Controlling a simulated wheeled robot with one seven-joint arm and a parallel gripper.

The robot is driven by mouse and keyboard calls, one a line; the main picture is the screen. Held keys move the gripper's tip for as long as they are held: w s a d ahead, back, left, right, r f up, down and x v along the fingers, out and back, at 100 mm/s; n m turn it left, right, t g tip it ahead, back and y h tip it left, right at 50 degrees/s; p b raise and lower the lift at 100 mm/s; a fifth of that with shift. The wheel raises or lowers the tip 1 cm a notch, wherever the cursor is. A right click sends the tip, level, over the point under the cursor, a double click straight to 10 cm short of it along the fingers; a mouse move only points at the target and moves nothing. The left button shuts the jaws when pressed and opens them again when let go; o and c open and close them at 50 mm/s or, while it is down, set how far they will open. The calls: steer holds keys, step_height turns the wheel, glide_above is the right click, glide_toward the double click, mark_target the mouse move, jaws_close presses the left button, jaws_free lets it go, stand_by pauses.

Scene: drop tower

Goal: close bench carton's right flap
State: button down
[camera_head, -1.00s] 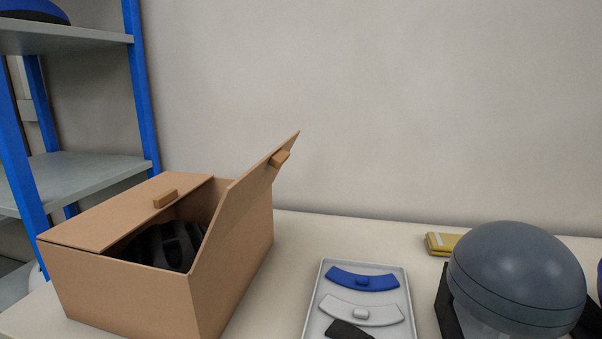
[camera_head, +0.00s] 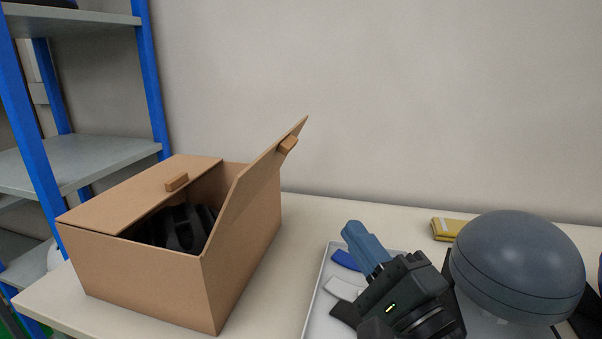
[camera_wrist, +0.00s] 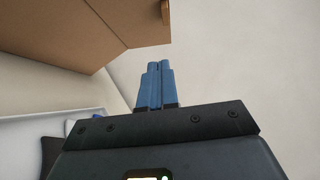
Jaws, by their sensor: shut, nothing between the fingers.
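The bench carton (camera_head: 150,280) is a brown box at the left of the bench in the head view. Its left flap (camera_head: 150,193) lies closed, with a small tab on it. Its right flap (camera_head: 256,188) stands open, tilted up to the right, with a small tab (camera_head: 288,145) near its upper edge. Dark contents (camera_head: 180,228) show through the gap. My gripper (camera_head: 352,232) has blue fingers and is shut and empty, right of the carton and apart from it, over the tray. In the wrist view the shut fingers (camera_wrist: 156,72) show below the carton's brown cardboard (camera_wrist: 70,30).
A grey tray (camera_head: 312,310) with blue and white pieces lies under my gripper. A dark grey dome (camera_head: 518,262) and a yellow item (camera_head: 448,229) are at the right. A blue-framed shelf (camera_head: 70,160) stands at the left. Bench is bare between carton and tray.

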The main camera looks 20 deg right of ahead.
steer(key=a+r+p+x, duration=0.1)
steer(key=p+x, duration=0.5)
steer(key=x, duration=0.7)
steer(key=shift+a+r+p, duration=0.3)
steer(key=shift+a+r, duration=0.2)
steer(key=shift+a, duration=0.4)
steer(key=shift+s, duration=0.1)
